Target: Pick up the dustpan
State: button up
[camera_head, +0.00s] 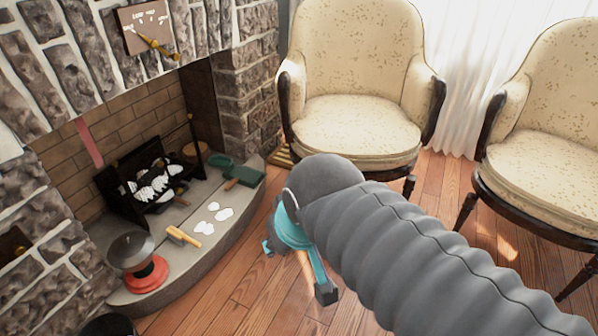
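A dark green dustpan (245,174) lies on the grey stone hearth near its right end, with a small orange-brown piece at its front edge that looks like its handle. My gripper (298,272) is over the wooden floor, in front of and to the right of the hearth, apart from the dustpan. Its dark fingertips look spread, with floor-coloured surface between them, and I see nothing held. My arm's grey ribbed sleeve hides part of the gripper and the floor to the right.
A yellow-handled brush (183,237) and white patches (215,216) lie on the hearth (190,265). A red-based object (143,272) stands at its left. A black grate (150,185) sits in the fireplace. Two cream armchairs (357,85) (548,110) stand right.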

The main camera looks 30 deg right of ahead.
aim_at(249, 178)
jog(key=u, duration=0.55)
jog(key=k, duration=0.2)
jog(key=z, duration=1.7)
jog(key=i, duration=1.2)
jog(key=u, duration=0.8)
jog(key=i, duration=1.05)
jog(key=u, duration=0.95)
